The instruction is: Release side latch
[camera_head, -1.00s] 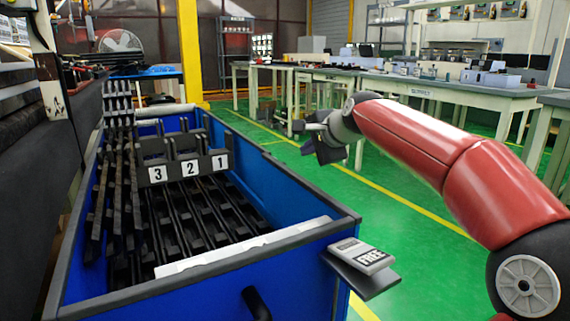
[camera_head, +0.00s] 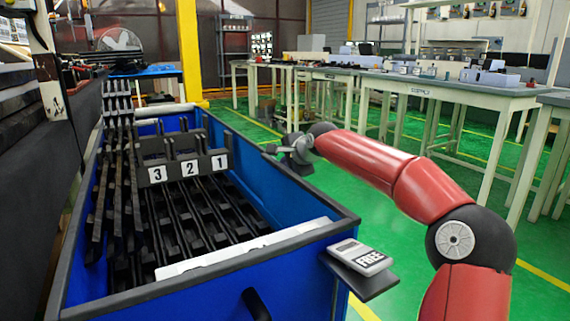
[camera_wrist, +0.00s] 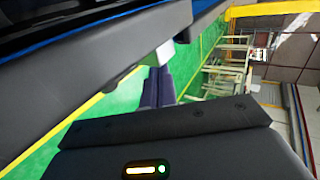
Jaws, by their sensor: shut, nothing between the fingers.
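The blue bin (camera_head: 250,150) with a dark rim stands at the left in the head view. Dark trim parts (camera_head: 185,215) lie in it, with clips (camera_head: 188,168) labelled 3, 2 and 1 above them. My gripper (camera_head: 271,149) is beyond the bin's right rim, its tip pointing left. In the wrist view the dark fingers (camera_wrist: 158,87) are together and empty, close to a dark rim edge (camera_wrist: 140,60). A small pale block (camera_wrist: 165,52) shows at that edge near the fingertips; I cannot tell whether it is the side latch. No latch is clearly seen in the head view.
A small device marked FREE (camera_head: 362,257) sits on a ledge at the bin's front right corner. A white strip (camera_head: 245,248) lies across the bin's near end. Workbenches (camera_head: 460,90) stand behind, and a yellow post (camera_head: 190,50) is at the far end.

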